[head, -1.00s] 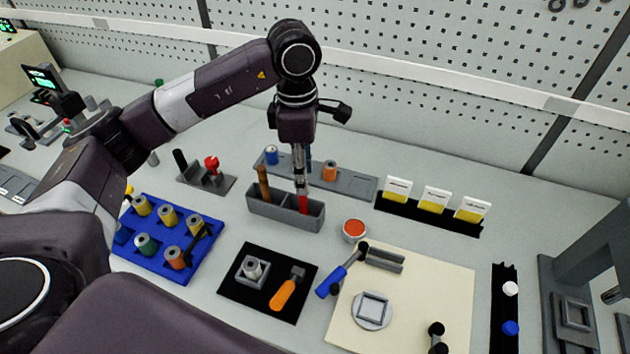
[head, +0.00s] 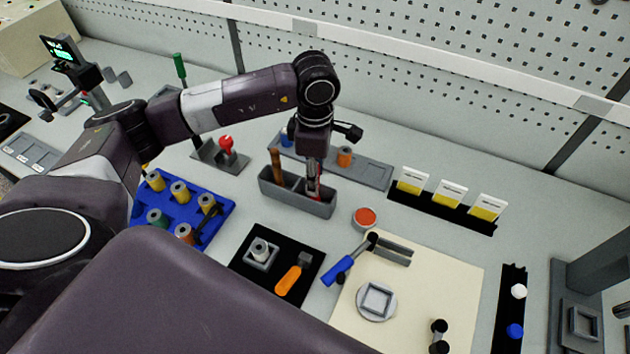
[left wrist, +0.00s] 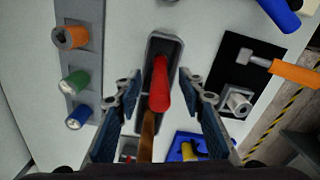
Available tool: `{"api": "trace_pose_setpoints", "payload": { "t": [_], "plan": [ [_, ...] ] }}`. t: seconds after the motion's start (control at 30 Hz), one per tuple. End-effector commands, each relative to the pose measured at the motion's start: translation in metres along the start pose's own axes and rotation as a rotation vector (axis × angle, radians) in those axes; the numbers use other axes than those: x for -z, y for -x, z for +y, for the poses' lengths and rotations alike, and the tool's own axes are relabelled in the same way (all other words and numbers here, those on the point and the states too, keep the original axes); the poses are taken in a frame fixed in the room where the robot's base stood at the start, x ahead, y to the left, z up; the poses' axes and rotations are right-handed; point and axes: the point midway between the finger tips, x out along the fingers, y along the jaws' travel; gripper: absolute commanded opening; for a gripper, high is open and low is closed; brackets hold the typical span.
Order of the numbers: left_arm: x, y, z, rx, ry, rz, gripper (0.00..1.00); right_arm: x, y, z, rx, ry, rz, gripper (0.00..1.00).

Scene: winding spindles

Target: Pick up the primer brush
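A grey two-slot holder (head: 297,203) stands mid-table with a red-handled tool (left wrist: 159,85) in its right slot and a brown-handled tool (head: 276,165) in its left slot. Both look like brushes, but their lower ends are hidden in the holder, and I cannot tell which is the primer brush. My left gripper (head: 314,187) points down over the right slot. In the left wrist view its blue-padded fingers (left wrist: 160,82) are apart, with the red handle between them and visible gaps on both sides. My right gripper is in neither view.
A grey rack (head: 372,174) with coloured spools stands behind the holder. A blue spool tray (head: 222,212) is at left, a red-topped tin (head: 364,218) at right. A black mat (head: 240,267) lies in front, and yellow-white cards (head: 450,193) stand at back right.

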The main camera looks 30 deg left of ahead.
Motion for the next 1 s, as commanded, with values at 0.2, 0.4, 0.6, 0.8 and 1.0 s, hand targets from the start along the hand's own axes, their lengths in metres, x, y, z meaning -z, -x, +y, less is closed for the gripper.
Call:
{"api": "trace_pose_setpoints", "payload": {
  "t": [0.2, 0.4, 0.6, 0.8, 1.0],
  "plan": [
    [-0.0005, -0.013, -0.0002, 0.0, -0.001, 0.0, 0.36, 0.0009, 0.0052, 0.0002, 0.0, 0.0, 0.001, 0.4],
    [-0.0006, -0.0131, 0.0, 0.0, -0.001, -0.001, 0.31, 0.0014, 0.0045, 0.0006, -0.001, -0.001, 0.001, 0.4],
    [-0.0007, -0.0128, 0.0, 0.0, -0.001, -0.001, 0.09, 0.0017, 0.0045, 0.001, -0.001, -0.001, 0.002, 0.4],
    [-0.0007, -0.0126, 0.0001, 0.0, -0.001, -0.001, 0.0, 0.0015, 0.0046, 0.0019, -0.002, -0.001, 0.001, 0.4],
    [-0.0008, -0.012, 0.0002, -0.001, -0.001, -0.001, 0.0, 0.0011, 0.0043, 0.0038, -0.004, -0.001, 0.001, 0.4]
  ]
}}
